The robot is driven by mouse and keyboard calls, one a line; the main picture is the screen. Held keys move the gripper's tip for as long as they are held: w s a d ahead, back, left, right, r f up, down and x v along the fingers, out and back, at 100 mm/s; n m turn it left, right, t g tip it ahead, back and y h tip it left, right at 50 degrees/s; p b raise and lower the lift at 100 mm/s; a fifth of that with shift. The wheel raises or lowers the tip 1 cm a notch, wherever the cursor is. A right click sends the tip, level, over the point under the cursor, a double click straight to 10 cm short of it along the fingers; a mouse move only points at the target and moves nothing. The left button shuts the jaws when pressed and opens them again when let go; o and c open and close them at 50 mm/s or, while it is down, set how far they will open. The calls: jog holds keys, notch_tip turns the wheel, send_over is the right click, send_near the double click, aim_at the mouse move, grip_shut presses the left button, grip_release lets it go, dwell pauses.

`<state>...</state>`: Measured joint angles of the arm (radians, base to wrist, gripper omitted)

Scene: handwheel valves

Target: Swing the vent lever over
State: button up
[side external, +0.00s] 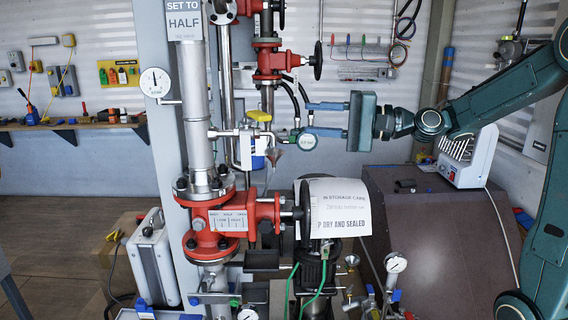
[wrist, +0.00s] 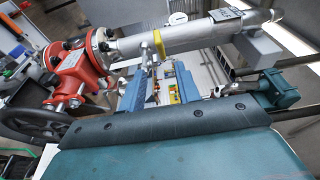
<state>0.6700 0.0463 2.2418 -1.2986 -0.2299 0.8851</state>
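A small valve with a yellow lever (side external: 259,115) sits on a thin branch to the right of the grey vertical pipe in the side view. A yellow part, likely the same lever, shows against the pipe in the wrist view (wrist: 159,48). My gripper (side external: 308,118) points left toward this valve, its two blue fingers apart with nothing visible between them. Its tips are a short way right of the lever. In the wrist view my gripper (wrist: 155,78) also shows its fingers spread, just short of the pipe. I cannot see any contact.
A red valve (side external: 228,217) with a dark handwheel (side external: 305,212) stands below, beside a paper sign (side external: 340,207). Another red valve (side external: 268,62) is above. A brown cabinet (side external: 440,235) is at right.

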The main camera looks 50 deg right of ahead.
aim_at(254, 112)
jog(key=shift+x, duration=6.7)
grip_shut()
